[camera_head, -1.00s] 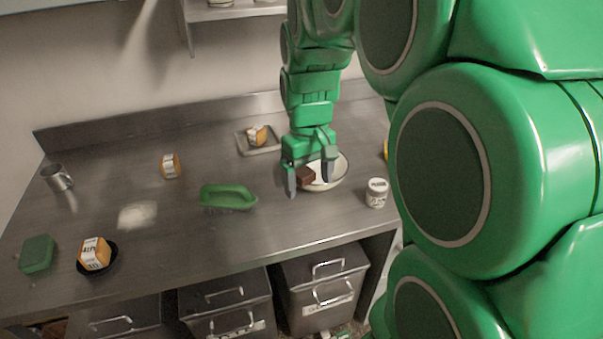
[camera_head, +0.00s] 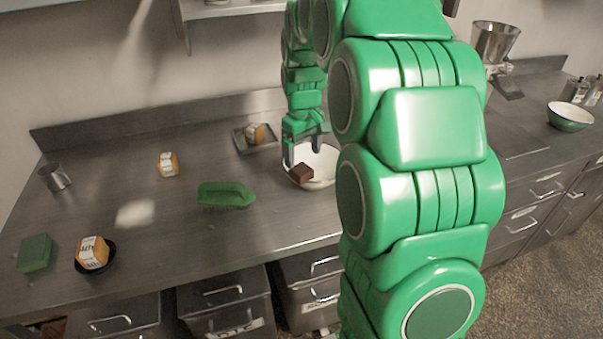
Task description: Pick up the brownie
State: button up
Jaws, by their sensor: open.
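The brownie (camera_head: 301,172) is a small dark brown block. It sits in a pale bowl (camera_head: 325,160) on the steel counter, at the bowl's left side. My gripper (camera_head: 303,155) is open and empty, with its fingers just above and behind the brownie as seen here. I cannot tell whether a finger touches the bowl. My green arm hides the right part of the bowl.
On the steel counter (camera_head: 180,215) are a green brush (camera_head: 226,194), several orange-and-white packages, one on a grey tray (camera_head: 241,142), one on a black dish (camera_head: 110,251), a metal cup (camera_head: 55,177) and a green block (camera_head: 35,253). A green-rimmed bowl (camera_head: 570,117) stands far right.

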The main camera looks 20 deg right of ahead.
aim_at(302, 169)
jog(key=shift+w+f, duration=0.15)
jog(key=shift+f, duration=1.4)
jog(key=shift+w+f, duration=0.1)
jog(key=shift+f, duration=1.4)
jog(key=c, duration=1.1)
jog(key=shift+c, duration=0.2)
